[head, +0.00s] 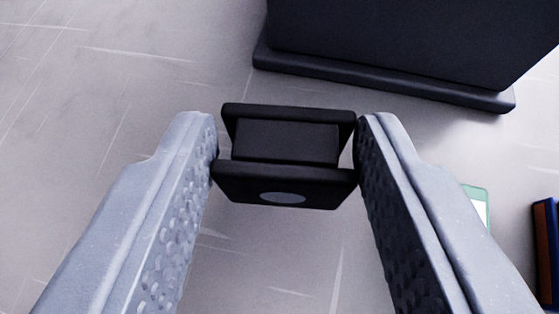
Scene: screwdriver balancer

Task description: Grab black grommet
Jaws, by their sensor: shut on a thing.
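The black grommet (285,186) is a small block with two flanges, a recessed middle, and a grey oval on its near face. It sits between the tips of my gripper (286,155) in the head view. Both fingers touch its sides, and my gripper is shut on it. The light grey surface shows below and around it. I cannot tell how high the grommet is above that surface.
A large dark box-like object (410,40) with a base ledge stands at the top right, beyond the grommet. A green-edged white item (478,202) and a blue and brown object (547,250) lie at the right. The left side is clear.

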